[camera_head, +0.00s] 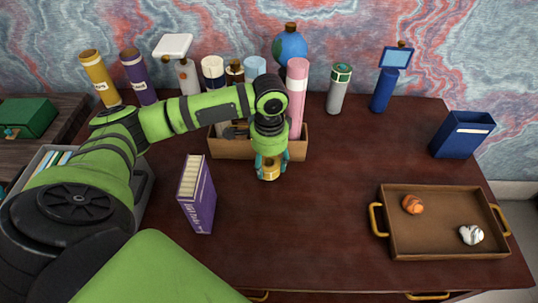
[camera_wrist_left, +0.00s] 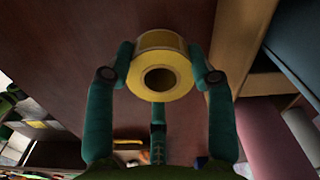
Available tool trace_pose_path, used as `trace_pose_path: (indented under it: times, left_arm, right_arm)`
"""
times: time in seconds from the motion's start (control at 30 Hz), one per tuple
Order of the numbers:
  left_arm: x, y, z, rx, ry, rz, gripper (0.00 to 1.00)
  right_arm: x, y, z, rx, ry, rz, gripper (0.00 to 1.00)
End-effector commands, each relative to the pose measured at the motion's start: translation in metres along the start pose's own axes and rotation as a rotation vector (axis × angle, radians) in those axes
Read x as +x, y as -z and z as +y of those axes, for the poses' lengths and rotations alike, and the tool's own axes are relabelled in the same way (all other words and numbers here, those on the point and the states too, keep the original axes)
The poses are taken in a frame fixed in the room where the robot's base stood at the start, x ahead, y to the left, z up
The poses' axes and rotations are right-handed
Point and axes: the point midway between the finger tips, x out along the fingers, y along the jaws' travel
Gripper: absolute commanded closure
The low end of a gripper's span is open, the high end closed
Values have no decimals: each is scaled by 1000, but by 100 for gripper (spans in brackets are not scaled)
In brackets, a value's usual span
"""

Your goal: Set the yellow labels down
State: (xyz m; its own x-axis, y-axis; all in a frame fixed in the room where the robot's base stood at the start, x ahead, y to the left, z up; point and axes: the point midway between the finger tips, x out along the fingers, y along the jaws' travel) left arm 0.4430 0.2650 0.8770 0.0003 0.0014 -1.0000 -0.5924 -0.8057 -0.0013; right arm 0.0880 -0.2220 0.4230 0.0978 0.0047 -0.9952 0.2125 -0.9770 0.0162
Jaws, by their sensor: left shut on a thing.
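The yellow labels (camera_wrist_left: 160,72) are a roll with a dark round hole in the middle. My left gripper (camera_wrist_left: 165,75) is shut on the roll, with a finger against each side of it. In the head view the roll (camera_head: 269,172) shows at the tips of my left gripper (camera_head: 270,165), in front of the wooden organizer (camera_head: 221,148). Whether the roll touches the desk (camera_head: 290,235) cannot be told. My right gripper is in neither view.
A purple book (camera_head: 199,205) stands left of the gripper. A brown tray (camera_head: 445,246) with an orange and a white object is at the right. A blue bin (camera_head: 462,137) stands behind it. The desk's middle front is clear.

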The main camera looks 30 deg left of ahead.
Motion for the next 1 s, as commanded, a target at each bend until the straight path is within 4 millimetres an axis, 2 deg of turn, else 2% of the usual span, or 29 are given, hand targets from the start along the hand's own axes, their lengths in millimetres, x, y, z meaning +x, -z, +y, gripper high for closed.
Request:
trace_pose_path:
  times: [0.03, 0.3, 0.5, 0.77, 0.87, 1.0]
  left_arm:
    - [-5, 10, 11, 8, -3, 7, 83]
    - [-42, 50, 58, 8, -2, 7, 83]
    - [-60, 69, 80, 4, -2, 4, 83]
    - [-68, 76, 88, -7, 0, 2, 83]
    - [-71, 70, 88, -60, 1, 3, 83]
    - [-77, 54, 87, -225, 2, 7, 83]
  right_arm:
    - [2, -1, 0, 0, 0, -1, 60]
    - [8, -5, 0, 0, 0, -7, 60]
    - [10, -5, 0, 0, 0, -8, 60]
    - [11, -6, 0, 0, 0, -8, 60]
    - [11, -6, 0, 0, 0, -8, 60]
    - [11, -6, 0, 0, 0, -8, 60]
